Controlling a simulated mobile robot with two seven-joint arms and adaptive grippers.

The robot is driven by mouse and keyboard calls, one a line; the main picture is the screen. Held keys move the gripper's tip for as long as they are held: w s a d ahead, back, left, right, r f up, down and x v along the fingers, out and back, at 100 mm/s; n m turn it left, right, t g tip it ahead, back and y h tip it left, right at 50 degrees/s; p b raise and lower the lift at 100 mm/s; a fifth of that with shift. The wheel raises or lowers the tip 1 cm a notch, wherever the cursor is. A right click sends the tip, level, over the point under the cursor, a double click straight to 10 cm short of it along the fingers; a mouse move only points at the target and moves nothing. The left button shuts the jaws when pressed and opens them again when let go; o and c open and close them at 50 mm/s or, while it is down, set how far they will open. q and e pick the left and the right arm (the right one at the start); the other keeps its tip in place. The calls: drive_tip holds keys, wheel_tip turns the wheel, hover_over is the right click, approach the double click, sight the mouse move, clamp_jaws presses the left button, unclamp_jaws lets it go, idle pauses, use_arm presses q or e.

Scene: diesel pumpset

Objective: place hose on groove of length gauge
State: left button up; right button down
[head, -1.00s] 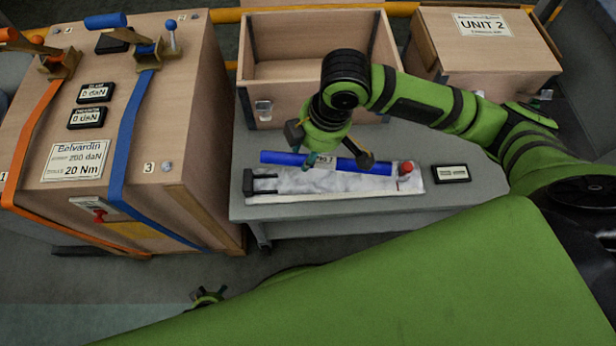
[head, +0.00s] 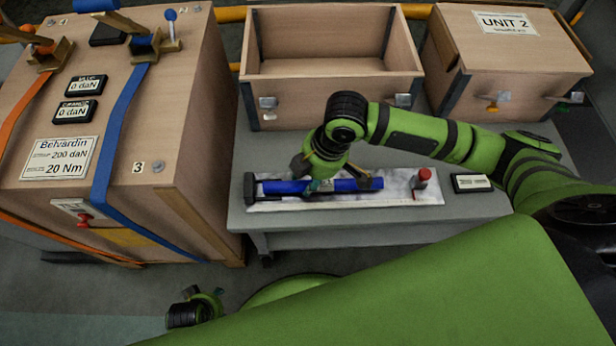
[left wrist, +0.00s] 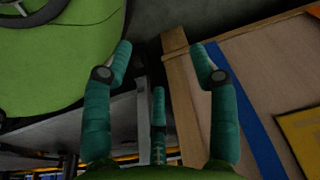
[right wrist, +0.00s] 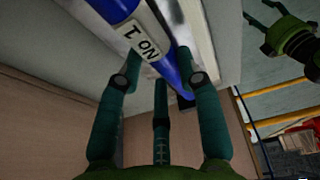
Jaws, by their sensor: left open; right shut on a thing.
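The blue hose (head: 345,185) lies lengthwise over the left and middle part of the length gauge (head: 400,190), a pale board with a dark end piece on the left and a red knob on the right. The hose's left end is close to the dark end piece. I cannot tell whether it rests in the groove or just above it. My right gripper (head: 321,182) is shut on the hose near its middle; a white label shows on the hose (right wrist: 178,72) in the right wrist view. My left gripper (head: 203,300) is open and empty, low at the left (left wrist: 162,48).
A small display (head: 471,183) sits right of the gauge on the grey cart (head: 340,222). An open wooden crate (head: 330,95) and the UNIT 2 box (head: 500,60) stand behind. A large strapped wooden crate (head: 140,190) is at the left.

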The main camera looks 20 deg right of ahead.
sight(323, 182)
drive_tip(key=shift+f, duration=0.1)
drive_tip(key=c, duration=0.8)
unclamp_jaws()
drive_tip(key=shift+r, duration=0.3)
use_arm(q)
drive_tip(key=w+f+p, duration=0.1)
drive_tip(key=p, duration=0.1)
drive_tip(key=f+t+p, duration=0.1)
drive_tip(key=shift+w+a+t+p, duration=0.3)
drive_tip(key=shift+w+p, duration=0.05)
use_arm(e)
drive_tip(key=v, duration=1.1)
drive_tip(key=shift+d+r, duration=0.1)
drive_tip(key=shift+r, duration=0.2)
use_arm(q)
drive_tip(key=shift+s, duration=0.1)
use_arm(e)
drive_tip(key=shift+r, duration=0.1)
